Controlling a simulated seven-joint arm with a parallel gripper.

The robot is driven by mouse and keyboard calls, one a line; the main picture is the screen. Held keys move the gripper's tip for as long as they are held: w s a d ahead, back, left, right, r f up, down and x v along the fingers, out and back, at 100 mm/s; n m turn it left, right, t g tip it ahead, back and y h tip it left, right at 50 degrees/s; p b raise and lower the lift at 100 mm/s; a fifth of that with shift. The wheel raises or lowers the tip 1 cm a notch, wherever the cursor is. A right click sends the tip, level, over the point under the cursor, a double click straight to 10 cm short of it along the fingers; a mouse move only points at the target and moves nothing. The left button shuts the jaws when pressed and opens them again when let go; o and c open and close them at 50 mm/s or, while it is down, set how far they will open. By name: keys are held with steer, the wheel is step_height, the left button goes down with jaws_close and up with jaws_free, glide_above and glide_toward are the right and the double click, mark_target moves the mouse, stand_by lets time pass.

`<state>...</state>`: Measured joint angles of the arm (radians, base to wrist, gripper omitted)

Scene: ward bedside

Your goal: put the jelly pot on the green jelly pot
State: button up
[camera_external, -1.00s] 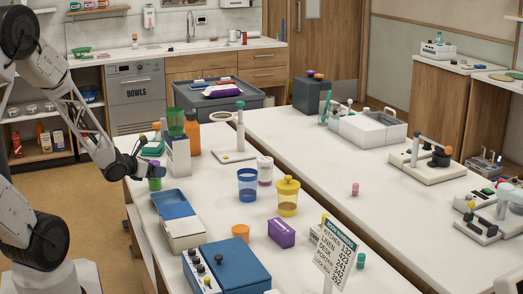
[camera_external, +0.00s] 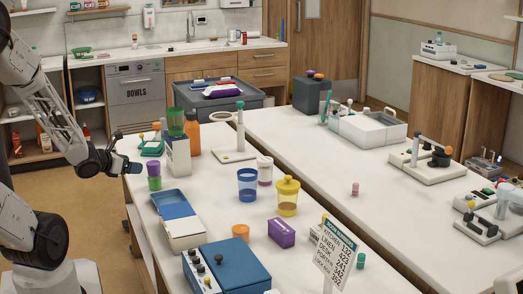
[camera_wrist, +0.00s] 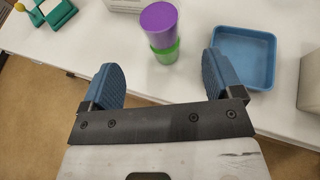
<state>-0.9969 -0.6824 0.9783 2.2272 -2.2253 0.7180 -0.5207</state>
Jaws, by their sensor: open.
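A purple jelly pot (camera_external: 153,169) stands on top of the green jelly pot (camera_external: 154,184) near the left edge of the white table. The stack looks upright. In the wrist view the purple pot (camera_wrist: 158,20) is above the green pot (camera_wrist: 167,54), touching it. My gripper (camera_external: 132,168) is just left of the stack, at about the height of the purple pot. In the wrist view my gripper (camera_wrist: 165,80) is open and empty, its blue fingers wide apart and clear of both pots.
A blue tray (camera_wrist: 243,60) lies right of the stack in the wrist view. The floor left of the table is clear.

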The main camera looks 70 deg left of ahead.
steer(key=shift+v, duration=0.9)
stand_by(0.3)
steer(key=w+d+r+m+g+h, duration=0.1)
steer(key=w+d+r+m+h, duration=0.15)
steer(key=d+m, duration=0.4)
steer(key=w+d+r+m+h, duration=0.25)
steer(key=d+m+h, duration=0.2)
steer(key=d, duration=0.25)
steer(key=w+d+r+m+g+h, duration=0.1)
steer(key=w+d+r+m+h, duration=0.2)
steer(key=d+m, duration=0.4)
steer(key=s+d+r+m+g+y, duration=0.2)
steer(key=s+d+r+m+g, duration=0.2)
steer(key=m, duration=0.7)
steer(key=s+d+r+m+g+y, duration=0.2)
steer(key=s+d+r+m+g, duration=0.2)
steer(key=d+m, duration=0.5)
step_height(320, 180, up, 3)
steer(key=s+m, duration=0.2)
steer(key=shift+d+f+m+y, duration=0.2)
steer(key=shift+d+m+y, duration=0.1)
steer(key=shift+m, duration=0.1)
steer(key=shift+s, duration=0.1)
